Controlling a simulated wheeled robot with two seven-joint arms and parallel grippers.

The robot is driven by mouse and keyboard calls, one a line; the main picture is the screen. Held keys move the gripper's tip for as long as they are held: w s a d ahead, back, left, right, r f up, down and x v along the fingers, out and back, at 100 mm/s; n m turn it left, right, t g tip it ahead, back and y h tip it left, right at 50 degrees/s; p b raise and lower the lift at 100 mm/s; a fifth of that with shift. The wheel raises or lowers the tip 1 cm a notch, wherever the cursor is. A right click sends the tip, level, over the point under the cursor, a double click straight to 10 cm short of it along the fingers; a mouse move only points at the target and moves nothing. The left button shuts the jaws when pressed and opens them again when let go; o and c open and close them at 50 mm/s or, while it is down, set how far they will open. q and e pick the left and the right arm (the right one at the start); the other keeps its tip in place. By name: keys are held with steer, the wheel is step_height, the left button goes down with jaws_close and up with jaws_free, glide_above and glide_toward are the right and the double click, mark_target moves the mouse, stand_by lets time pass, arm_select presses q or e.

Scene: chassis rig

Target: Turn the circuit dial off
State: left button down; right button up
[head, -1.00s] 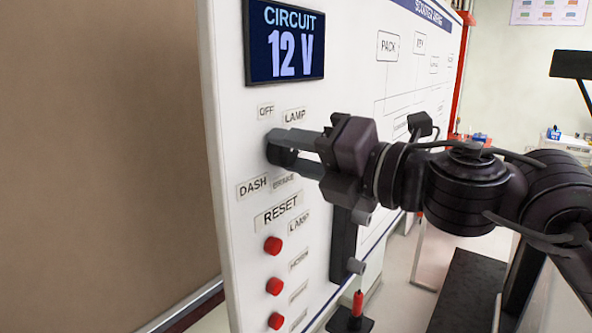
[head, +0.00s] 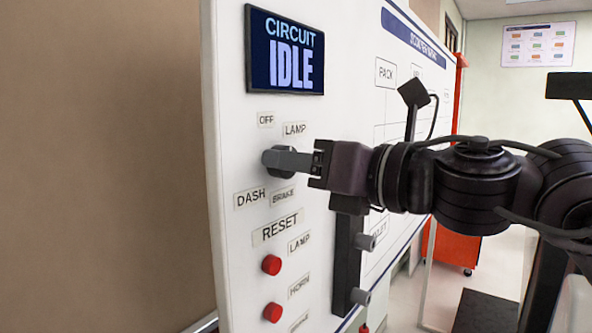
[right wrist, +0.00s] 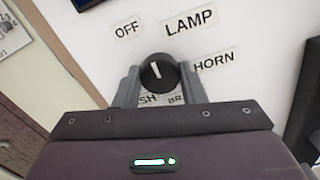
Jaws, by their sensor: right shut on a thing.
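The circuit dial (head: 270,158) is a round black knob on the white panel, ringed by labels. My right gripper (head: 285,160) has its grey fingers at the dial, seen nearly edge-on. In the right wrist view the dial (right wrist: 158,73) sits between the two fingertips, which are shut on it. Its white pointer line points up and slightly left, between the OFF label (right wrist: 126,30) and the LAMP label (right wrist: 189,23). The circuit display (head: 285,50) reads "IDLE". My left gripper is not in view.
Red buttons (head: 271,265) run down the panel below the RESET label (head: 277,227). A dark vertical bar with grey pegs (head: 347,262) stands out from the panel under my right gripper. A brown wall (head: 100,160) lies to the left.

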steer(key=shift+f, duration=0.15)
stand_by(0.3)
steer(key=o, duration=1)
steer(key=b+v, duration=0.2)
steer(key=v, duration=0.6)
